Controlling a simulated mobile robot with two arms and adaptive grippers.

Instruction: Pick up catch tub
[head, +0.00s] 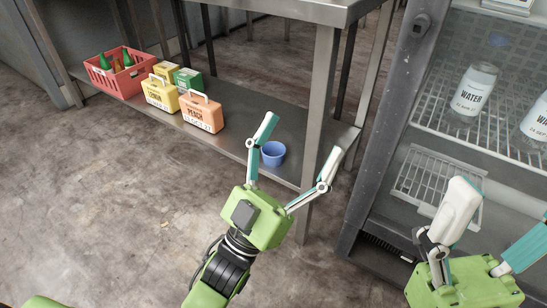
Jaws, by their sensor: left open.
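The catch tub appears to be the small blue tub (272,154), upright on the low steel shelf near its right end. My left gripper (301,139) is open and empty, its two fingers spread wide. In the picture the tub shows between these fingers, closer to the left one, which overlaps its edge. I cannot tell whether they touch. My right gripper (506,207) is at the lower right in front of the freezer, its fingers spread apart with nothing seen between them. One right finger is cut off by the picture's edge.
The low shelf (232,147) also holds a red crate (118,81) with bottles and several cartons, including an orange peach one (202,113). A table leg (322,95) rises beside the tub. The freezer (385,130) stands open at right, with water bottles (472,92) and a wire rack (436,183).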

